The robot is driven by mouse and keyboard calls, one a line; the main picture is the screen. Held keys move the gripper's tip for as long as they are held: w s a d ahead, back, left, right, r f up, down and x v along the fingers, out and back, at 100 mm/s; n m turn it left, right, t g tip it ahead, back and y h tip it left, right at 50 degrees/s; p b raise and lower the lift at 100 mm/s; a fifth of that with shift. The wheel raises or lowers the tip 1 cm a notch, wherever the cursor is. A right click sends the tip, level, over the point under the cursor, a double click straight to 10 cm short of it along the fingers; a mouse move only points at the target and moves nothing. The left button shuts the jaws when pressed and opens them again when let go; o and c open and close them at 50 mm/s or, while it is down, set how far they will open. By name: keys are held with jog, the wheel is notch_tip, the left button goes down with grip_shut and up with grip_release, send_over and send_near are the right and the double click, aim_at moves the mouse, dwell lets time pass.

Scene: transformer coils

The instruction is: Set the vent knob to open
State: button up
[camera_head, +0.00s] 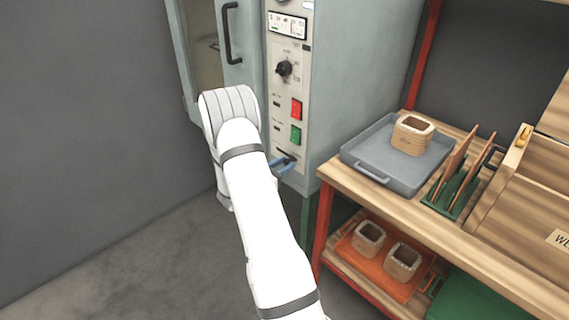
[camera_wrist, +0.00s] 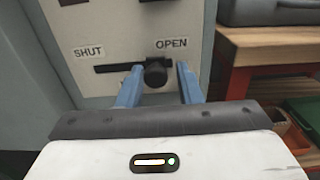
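The vent knob (camera_wrist: 155,74) is a round black knob on a dark horizontal slot (camera_wrist: 112,68) in the pale cabinet panel. It sits at the slot's right end, below the OPEN label (camera_wrist: 171,43); the SHUT label (camera_wrist: 89,52) is over the left part. My gripper (camera_wrist: 160,76) is open, with one blue finger on each side of the knob. The left finger is close to the knob, and I cannot tell if it touches; a gap shows on the right. In the head view my gripper (camera_head: 284,164) is at the panel's lower end, and the knob is mostly hidden.
The grey cabinet (camera_head: 350,70) has a black dial (camera_head: 284,68), a red button (camera_head: 296,109) and a green button (camera_head: 296,134) above my gripper. Its door (camera_head: 238,40) is ajar. A wooden bench (camera_head: 345,184) with a grey tray (camera_head: 372,168) and a coil (camera_head: 412,136) stands right. Floor at left is clear.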

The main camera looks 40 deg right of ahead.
jog(key=shift+o, duration=1.2)
jog(key=a, duration=0.7)
jog(key=shift+s+a, duration=0.3)
jog(key=shift+a, duration=0.05)
